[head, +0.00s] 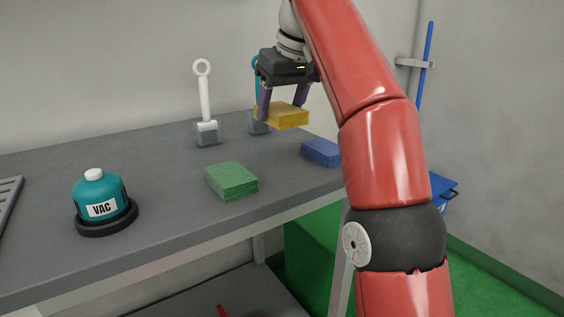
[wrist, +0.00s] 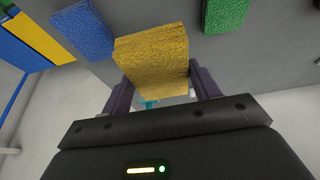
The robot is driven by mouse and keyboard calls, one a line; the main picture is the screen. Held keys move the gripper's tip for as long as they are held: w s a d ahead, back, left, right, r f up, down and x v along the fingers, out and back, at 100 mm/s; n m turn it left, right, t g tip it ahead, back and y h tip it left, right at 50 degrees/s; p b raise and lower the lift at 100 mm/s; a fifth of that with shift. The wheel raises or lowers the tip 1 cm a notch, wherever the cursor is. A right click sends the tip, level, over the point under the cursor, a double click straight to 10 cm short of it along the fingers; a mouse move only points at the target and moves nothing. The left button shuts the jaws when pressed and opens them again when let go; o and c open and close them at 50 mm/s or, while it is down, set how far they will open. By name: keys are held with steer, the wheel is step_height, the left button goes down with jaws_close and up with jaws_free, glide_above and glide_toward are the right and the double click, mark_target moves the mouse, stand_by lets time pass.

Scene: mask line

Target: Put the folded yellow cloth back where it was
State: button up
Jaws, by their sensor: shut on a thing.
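The folded yellow cloth (head: 288,116) is held up above the far right part of the grey table. My gripper (head: 284,108) is shut on it, with a purple finger on either side. In the wrist view the yellow cloth (wrist: 152,60) sits between the fingers of my gripper (wrist: 160,85). A folded blue cloth (head: 321,152) lies on the table to the right, near the edge. A folded green cloth (head: 232,180) lies nearer the front. The blue cloth (wrist: 83,29) and green cloth (wrist: 226,14) also show in the wrist view.
A teal VAC canister (head: 101,200) sits on a black base at the left of the grey table (head: 150,240). A white ring-topped handle (head: 205,100) stands in a clear holder at the back. A similar teal one (head: 257,123) is partly hidden behind my gripper. A blue bin (head: 442,190) stands right of the table.

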glide_above(278, 167)
steer(key=s, duration=0.1)
steer(key=shift+s+d+f, duration=0.1)
steer(key=shift+d+f, duration=0.1)
steer(key=shift+f, duration=1)
steer(key=shift+d+f, duration=0.2)
steer(key=shift+f, duration=1)
steer(key=shift+f+b, duration=0.7)
steer(key=shift+f, duration=1.55)
steer(key=shift+f, duration=0.1)
steer(key=shift+f+b, duration=0.3)
steer(key=shift+f, duration=0.1)
steer(key=o, duration=0.9)
steer(key=shift+r, duration=0.1)
